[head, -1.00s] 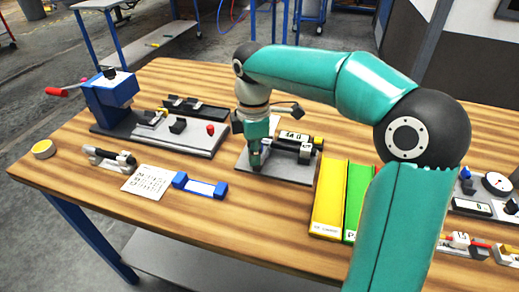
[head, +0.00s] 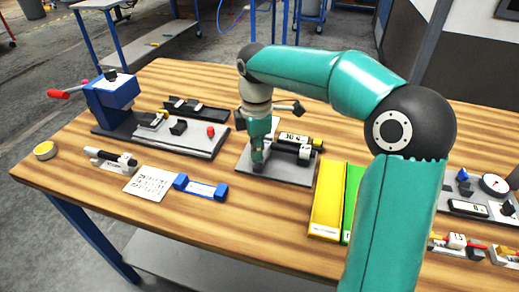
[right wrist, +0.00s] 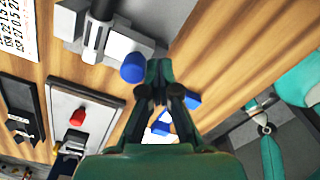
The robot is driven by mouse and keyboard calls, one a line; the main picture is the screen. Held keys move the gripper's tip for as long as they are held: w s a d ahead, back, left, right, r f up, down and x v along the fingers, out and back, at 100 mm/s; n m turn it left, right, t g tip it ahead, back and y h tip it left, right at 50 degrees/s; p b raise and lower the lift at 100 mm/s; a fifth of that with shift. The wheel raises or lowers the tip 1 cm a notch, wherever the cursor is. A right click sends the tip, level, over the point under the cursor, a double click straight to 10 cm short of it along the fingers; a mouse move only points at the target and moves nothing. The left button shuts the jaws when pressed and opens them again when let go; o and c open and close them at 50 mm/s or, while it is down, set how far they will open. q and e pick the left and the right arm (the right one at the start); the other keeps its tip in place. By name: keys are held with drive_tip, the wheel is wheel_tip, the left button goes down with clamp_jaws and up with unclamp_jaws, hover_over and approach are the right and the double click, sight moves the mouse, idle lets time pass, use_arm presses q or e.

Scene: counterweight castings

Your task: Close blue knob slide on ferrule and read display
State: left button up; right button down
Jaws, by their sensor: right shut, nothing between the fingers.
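A grey plate (head: 288,170) on the wooden table carries a measuring device with a small lit display (head: 293,138) and a black barrel with a yellow end (head: 318,143). The display's digits are too small to read surely. My right gripper (head: 258,163) points down at the plate's left part, shut and empty. It hides what lies behind it. In the right wrist view its shut fingertips (right wrist: 158,70) are close beside a blue knob (right wrist: 133,68); I cannot tell whether they touch. I cannot clearly make out a ferrule. My left gripper is not in view.
A yellow bin (head: 328,200) and a green bin (head: 351,200) stand right of the plate. A blue vise-like fixture (head: 110,92) with a red handle stands at the left. A printed sheet (head: 151,183) and a blue-ended gauge (head: 201,188) lie in front.

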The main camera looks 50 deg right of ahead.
drive_tip(key=shift+w+d+r+p, duration=0.1)
drive_tip(key=shift+w+d+p, duration=0.05)
drive_tip(key=shift+d+p, duration=0.2)
idle(1.5)
drive_tip(key=shift+a, duration=0.15)
idle(0.4)
wheel_tip(320, 180, up, 7)
drive_tip(key=p, duration=0.6)
drive_tip(key=shift+p, duration=0.4)
